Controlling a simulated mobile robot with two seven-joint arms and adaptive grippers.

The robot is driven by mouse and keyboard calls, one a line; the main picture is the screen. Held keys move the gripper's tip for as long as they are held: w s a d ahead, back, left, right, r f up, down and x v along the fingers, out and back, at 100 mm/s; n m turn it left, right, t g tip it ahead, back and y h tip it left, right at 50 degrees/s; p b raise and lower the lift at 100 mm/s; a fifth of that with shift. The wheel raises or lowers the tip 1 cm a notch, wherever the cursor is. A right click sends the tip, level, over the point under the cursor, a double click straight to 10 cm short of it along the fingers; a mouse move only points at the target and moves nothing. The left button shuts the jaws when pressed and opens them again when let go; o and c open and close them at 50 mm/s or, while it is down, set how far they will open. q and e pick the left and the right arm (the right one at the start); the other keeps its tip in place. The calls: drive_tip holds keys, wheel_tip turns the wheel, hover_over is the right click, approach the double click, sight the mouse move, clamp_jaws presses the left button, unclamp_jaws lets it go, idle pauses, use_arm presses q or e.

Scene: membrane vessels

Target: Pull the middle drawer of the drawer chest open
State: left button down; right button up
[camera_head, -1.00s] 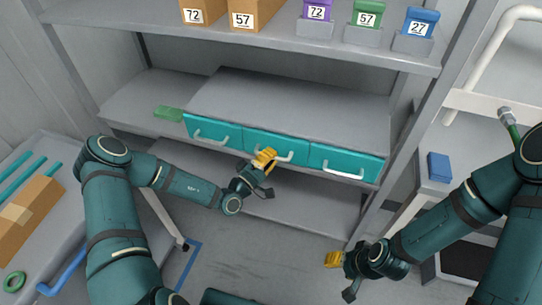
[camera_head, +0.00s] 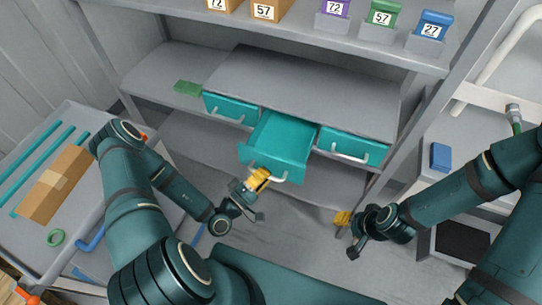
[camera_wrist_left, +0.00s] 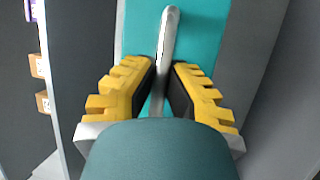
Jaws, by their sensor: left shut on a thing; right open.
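The grey drawer chest (camera_head: 310,85) stands on a shelf and has three teal drawers side by side. The middle drawer (camera_head: 282,137) is pulled well out, and its empty-looking teal inside shows. The left drawer (camera_head: 231,107) and right drawer (camera_head: 352,146) are closed. My left gripper (camera_head: 258,178) is shut on the middle drawer's handle (camera_head: 281,178). In the left wrist view, the yellow fingers (camera_wrist_left: 163,88) sit on both sides of the silver handle bar (camera_wrist_left: 168,40), in front of the teal drawer front (camera_wrist_left: 205,35). My right gripper (camera_head: 343,218) is open and empty, below and right of the chest.
A green flat block (camera_head: 188,88) lies on the shelf left of the chest. Numbered boxes and bins, such as the blue bin (camera_head: 432,27), stand on the shelf above. A side table with a brown box (camera_head: 55,185) is at the left. A blue block (camera_head: 440,157) lies at the right.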

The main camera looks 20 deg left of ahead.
use_arm(q)
drive_tip(key=shift+s, duration=0.7)
use_arm(e)
drive_tip(key=shift+r, duration=0.3)
use_arm(q)
drive_tip(key=c, duration=1)
unclamp_jaws()
drive_tip(key=v, duration=1.2)
